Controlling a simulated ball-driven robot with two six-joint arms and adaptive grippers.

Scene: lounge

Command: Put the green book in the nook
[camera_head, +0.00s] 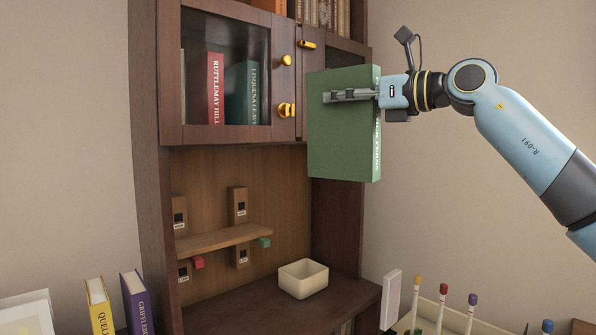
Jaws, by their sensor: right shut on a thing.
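The green book (340,150) is held upright in front of the right side of the dark wooden cabinet. My right gripper (350,95) is shut on it, with a finger lying across the front cover and the spine facing right. The book hides part of the cabinet's right door and side. The open nook (240,180) is below the doors, left of the book, with a small wooden shelf (222,239) inside. My left gripper is not in view.
A cream bowl (303,279) stands on the cabinet's lower ledge (250,311). Behind the glass door (225,75) are a red book (215,88) and a teal book (241,93). Yellow (99,306) and purple (137,303) books stand at lower left. Colored-topped sticks (442,305) stand at lower right.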

